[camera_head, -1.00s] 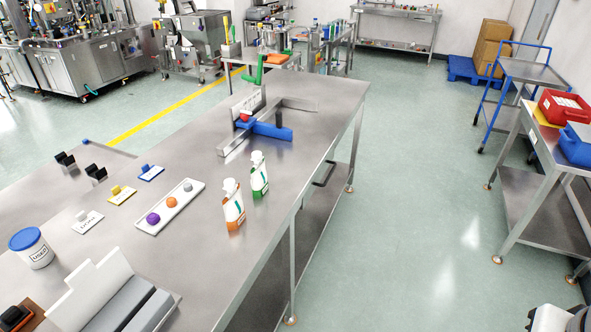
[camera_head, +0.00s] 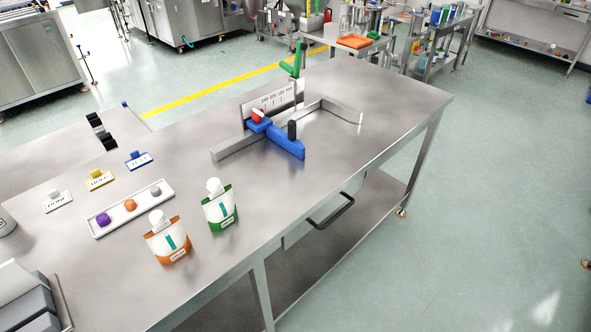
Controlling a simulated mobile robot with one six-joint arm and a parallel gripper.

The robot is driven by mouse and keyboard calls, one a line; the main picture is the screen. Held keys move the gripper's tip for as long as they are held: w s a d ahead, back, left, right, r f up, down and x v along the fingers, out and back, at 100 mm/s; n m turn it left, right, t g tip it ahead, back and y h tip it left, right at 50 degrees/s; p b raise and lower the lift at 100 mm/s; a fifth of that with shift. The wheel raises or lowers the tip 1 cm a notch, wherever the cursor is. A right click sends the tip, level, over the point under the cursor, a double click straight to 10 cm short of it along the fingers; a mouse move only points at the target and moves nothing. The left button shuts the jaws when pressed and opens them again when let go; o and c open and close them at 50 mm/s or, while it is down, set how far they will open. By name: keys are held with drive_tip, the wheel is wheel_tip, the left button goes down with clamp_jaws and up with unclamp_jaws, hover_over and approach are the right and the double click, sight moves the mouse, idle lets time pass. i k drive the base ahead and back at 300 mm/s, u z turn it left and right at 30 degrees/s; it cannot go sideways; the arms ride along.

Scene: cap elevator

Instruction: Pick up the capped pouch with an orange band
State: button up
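The capped pouch with an orange band (camera_head: 168,241) stands upright on the steel table, near its front edge, in the head view. It is white with a white cap, a teal mark and orange at its sides and bottom. A similar pouch with a green band (camera_head: 220,208) stands just to its right and a little farther back, with a narrow gap between them. My gripper is not in view.
Behind the pouches a white tray (camera_head: 124,224) holds purple, orange and grey caps. Small labelled cards with white, yellow and blue pieces lie farther back. A blue fixture (camera_head: 283,142) with metal rails stands at the right. Grey bins (camera_head: 28,308) sit at the lower left.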

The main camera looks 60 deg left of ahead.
sight(168, 240)
drive_tip(key=u, duration=0.05)
drive_tip(key=i, duration=0.25)
drive_tip(key=u, duration=1.1)
drive_tip(key=k, duration=0.1)
drive_tip(key=u, duration=2.3)
drive_tip(key=i, duration=1)
drive_tip(key=u, duration=0.15)
drive_tip(key=k, duration=0.9)
drive_tip(key=z, duration=0.15)
drive_tip(key=i, duration=0.6)
